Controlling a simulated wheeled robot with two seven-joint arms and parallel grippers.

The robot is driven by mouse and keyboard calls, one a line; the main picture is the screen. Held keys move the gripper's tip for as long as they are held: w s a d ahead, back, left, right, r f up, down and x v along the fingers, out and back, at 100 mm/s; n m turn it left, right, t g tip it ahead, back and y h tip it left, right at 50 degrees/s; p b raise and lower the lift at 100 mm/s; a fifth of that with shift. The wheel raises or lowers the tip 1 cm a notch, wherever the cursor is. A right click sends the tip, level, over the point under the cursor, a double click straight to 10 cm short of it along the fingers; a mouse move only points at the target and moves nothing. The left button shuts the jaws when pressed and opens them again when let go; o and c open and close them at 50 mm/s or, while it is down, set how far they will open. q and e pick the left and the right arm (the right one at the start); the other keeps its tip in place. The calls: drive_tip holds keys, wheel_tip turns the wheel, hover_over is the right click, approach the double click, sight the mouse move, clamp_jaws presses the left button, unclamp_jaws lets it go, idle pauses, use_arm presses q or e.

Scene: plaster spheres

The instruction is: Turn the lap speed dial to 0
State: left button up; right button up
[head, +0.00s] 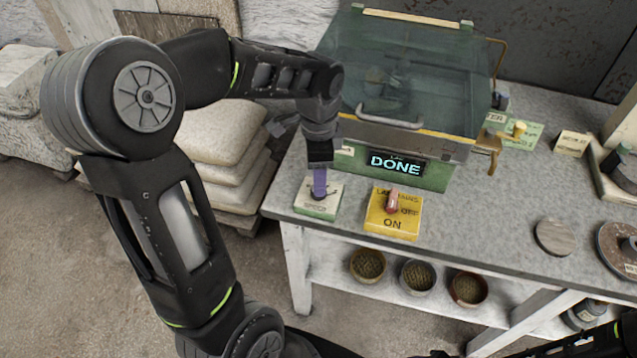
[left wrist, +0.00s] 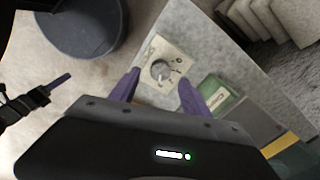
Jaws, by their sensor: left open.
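The lap speed dial is a dark round knob (left wrist: 160,70) on a pale square plate (left wrist: 176,50), in the left wrist view. In the head view its small box (head: 312,208) sits at the table's front left corner, and the fingers mostly hide the knob. My left gripper (head: 319,191) points down just above the knob. In the left wrist view its two purple fingers (left wrist: 158,80) are apart, one on each side of the knob; I cannot tell whether they touch it. The dial's marks are too small to read. My right gripper (left wrist: 62,79) shows at that view's left edge.
A yellow on/off switch box (head: 394,226) stands right of the dial. Behind is a green machine with a glass lid (head: 400,70) and a display reading DONE (head: 397,164). Stacked sacks (head: 222,130) stand left of the table.

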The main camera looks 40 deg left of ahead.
use_arm(q)
drive_tip(key=shift+w+f, duration=0.1)
drive_tip(key=shift+f, duration=2.25)
drive_tip(key=shift+c, duration=0.3)
clamp_jaws()
